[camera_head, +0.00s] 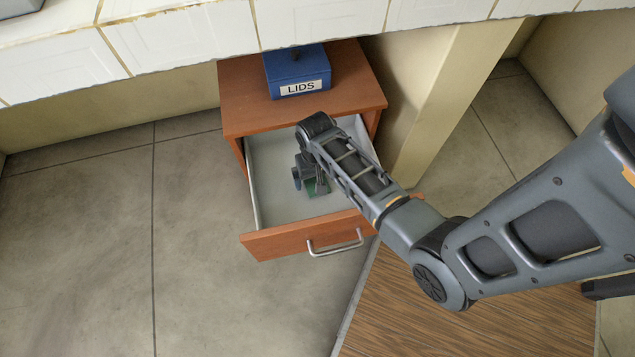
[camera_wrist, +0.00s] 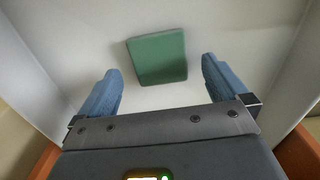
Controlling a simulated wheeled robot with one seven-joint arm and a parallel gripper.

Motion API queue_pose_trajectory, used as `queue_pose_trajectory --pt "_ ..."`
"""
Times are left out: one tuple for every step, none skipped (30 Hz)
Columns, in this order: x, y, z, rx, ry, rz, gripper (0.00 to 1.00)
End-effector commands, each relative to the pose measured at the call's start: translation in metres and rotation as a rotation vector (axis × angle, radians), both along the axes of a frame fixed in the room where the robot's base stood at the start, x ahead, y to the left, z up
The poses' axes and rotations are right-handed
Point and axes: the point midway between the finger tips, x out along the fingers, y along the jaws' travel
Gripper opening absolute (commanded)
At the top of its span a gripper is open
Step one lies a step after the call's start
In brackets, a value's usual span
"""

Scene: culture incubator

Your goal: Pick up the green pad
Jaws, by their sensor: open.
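The green pad (camera_wrist: 158,58) is a flat, roughly square piece lying on the pale floor of the open drawer in the wrist view. In the head view my gripper (camera_head: 311,186) reaches down into the drawer. I cannot tell its exact height above the pad.
The wooden drawer (camera_head: 285,242) is pulled out, with a metal handle (camera_head: 335,243) on its front. Its side walls surround my gripper. A blue box labelled LIDS (camera_head: 297,72) stands on the cabinet top (camera_head: 240,98). A white tiled counter (camera_head: 180,38) overhangs behind.

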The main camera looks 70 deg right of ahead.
Motion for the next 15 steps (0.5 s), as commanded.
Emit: queue_pose_trajectory --pt "-0.0005 -0.0005 -0.0092 0.001 0.001 -0.001 1.0" --pt "-0.0005 -0.0005 -0.0118 0.001 0.001 -0.002 1.0" --pt "-0.0005 -0.0004 -0.0144 0.001 0.001 -0.001 1.0" --pt "-0.0004 -0.0003 -0.0158 0.001 0.001 -0.001 1.0" --pt "-0.0004 -0.0002 -0.0168 0.001 0.001 -0.001 1.0" --pt "-0.0004 -0.0002 -0.0173 0.0 0.0 -0.001 1.0" --pt "-0.0003 -0.0001 -0.0174 0.0 0.0 -0.001 1.0" --pt "-0.0003 -0.0001 -0.0172 0.0 0.0 -0.001 1.0" --pt "-0.0002 -0.0001 -0.0169 0.0 0.0 0.0 1.0" --pt "-0.0002 -0.0001 -0.0167 0.0 0.0 0.0 1.0" --pt "-0.0002 -0.0001 -0.0167 0.0 0.0 0.0 1.0" --pt "-0.0002 -0.0001 -0.0167 0.0 0.0 0.0 1.0" --pt "-0.0003 -0.0001 -0.0166 0.0 0.0 0.0 0.97" --pt "-0.0002 -0.0002 -0.0166 0.0 0.0 -0.001 0.94" --pt "-0.0003 -0.0001 -0.0166 0.0 0.0 0.0 0.9"
